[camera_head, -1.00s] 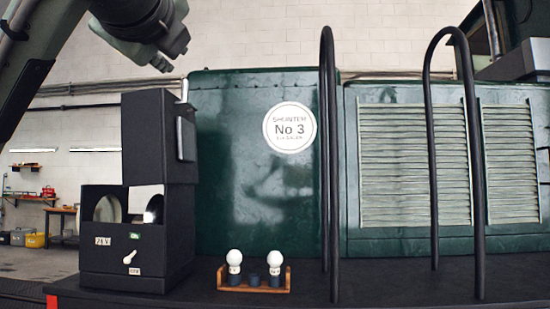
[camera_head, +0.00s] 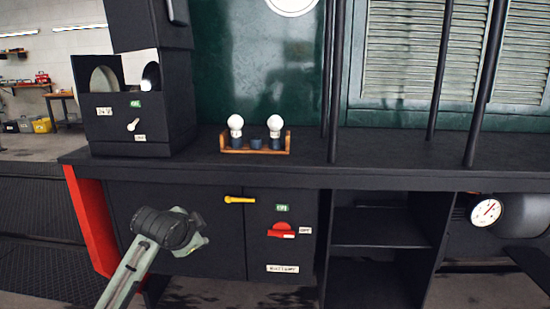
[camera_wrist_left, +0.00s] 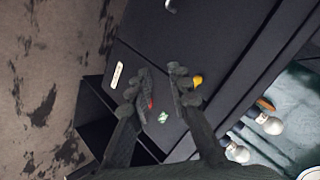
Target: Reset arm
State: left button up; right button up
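My left gripper (camera_head: 195,240) is in front of the black cabinet (camera_head: 225,260) below the running board, at the lower left of the head view. In the left wrist view my left gripper (camera_wrist_left: 160,80) has its two fingers apart with nothing held between them. The yellow handle (camera_head: 240,199) and the red switch handle (camera_head: 282,230) on the cabinet front are to the right of the gripper. In the wrist view the yellow handle (camera_wrist_left: 197,80) shows just beyond one finger. My right gripper is not in view.
A wooden rack (camera_head: 255,151) with two white bulbs stands on the black running board (camera_head: 300,163). A black box (camera_head: 130,130) with lamps stands to its left. Dark vertical handrails (camera_head: 334,80) rise on the right. Open shelves (camera_head: 380,235) and a gauge (camera_head: 486,212) are lower right.

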pick_arm(q)
jog(key=s+a+f+n+g, duration=0.35)
jog(key=s+f, duration=0.75)
jog(key=f, duration=0.5)
jog(key=s+a+f+n+g, duration=0.2)
jog(key=s+f+n, duration=0.2)
jog(key=s+f, duration=1.05)
jog(key=s+a+f+n+g+y, duration=0.1)
jog(key=s+a+f+n+g, duration=0.1)
jog(key=s+f, duration=0.8)
jog(key=shift+s+a, duration=0.55)
jog(key=shift+s, duration=0.05)
